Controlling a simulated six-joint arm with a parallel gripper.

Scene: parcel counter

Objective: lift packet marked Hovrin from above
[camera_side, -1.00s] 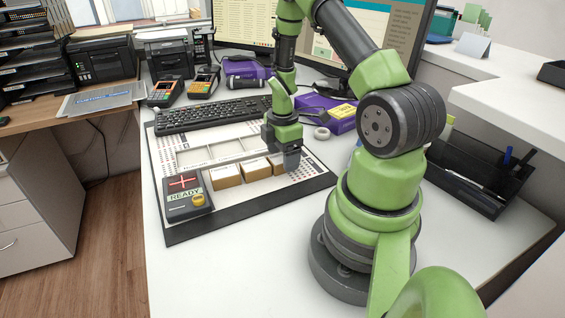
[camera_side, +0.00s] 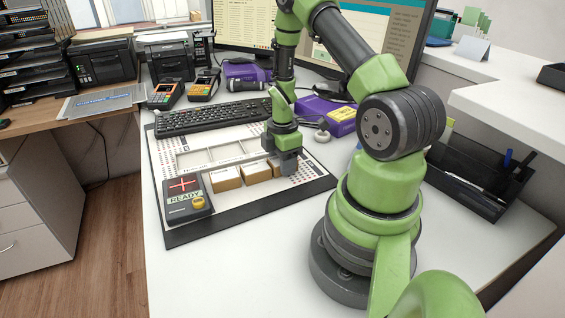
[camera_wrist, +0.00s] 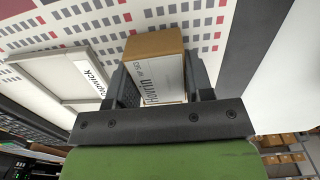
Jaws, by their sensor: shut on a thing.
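The packet marked Hovrin (camera_wrist: 155,47) is a brown box with a white printed label, seen between my two jaws in the wrist view. My gripper (camera_side: 287,168) points down at the right end of the packet row in the side view and is shut on this packet. In that view the jaws hide most of it; a brown part (camera_side: 275,168) shows at their left. I cannot tell whether it touches the board. Two more brown packets, one on the left (camera_side: 225,179) and one in the middle (camera_side: 256,172), stand beside it.
A white framed tray (camera_side: 210,153) lies behind the packets; its label in the wrist view ends in "pwick". A dark device reading READY (camera_side: 185,201) sits at the board's left. A keyboard (camera_side: 212,116) and purple box (camera_side: 330,110) lie behind. The counter in front is clear.

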